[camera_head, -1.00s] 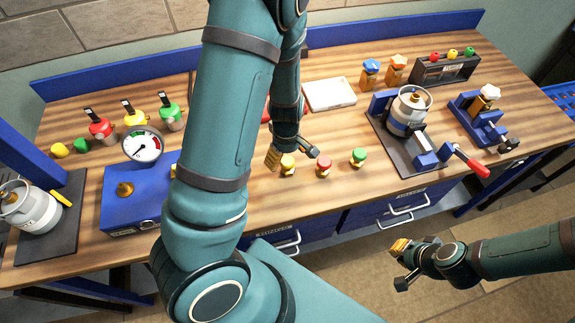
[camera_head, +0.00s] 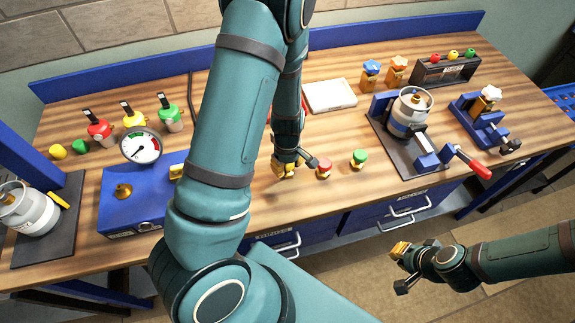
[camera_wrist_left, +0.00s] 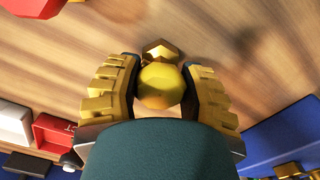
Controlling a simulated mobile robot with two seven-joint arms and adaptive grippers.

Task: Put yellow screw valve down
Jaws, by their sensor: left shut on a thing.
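The yellow screw valve (camera_wrist_left: 160,88) has a round yellow top and a brass body. In the left wrist view it sits between the two ridged fingers of my left gripper (camera_wrist_left: 162,95), which is shut on it. In the head view my left gripper (camera_head: 288,166) is low over the front of the table, left of the red-topped valve, and largely hides the yellow one. I cannot tell whether the valve touches the table. My right gripper (camera_head: 402,266) is open and empty, in front of the table.
A red-topped valve (camera_head: 323,169) stands close to my left gripper, with a green-topped valve (camera_head: 359,158) further right. A blue box with a gauge (camera_head: 140,146) is on the left. A white tray (camera_head: 330,95) lies behind. Bare wood lies left of and behind the valves.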

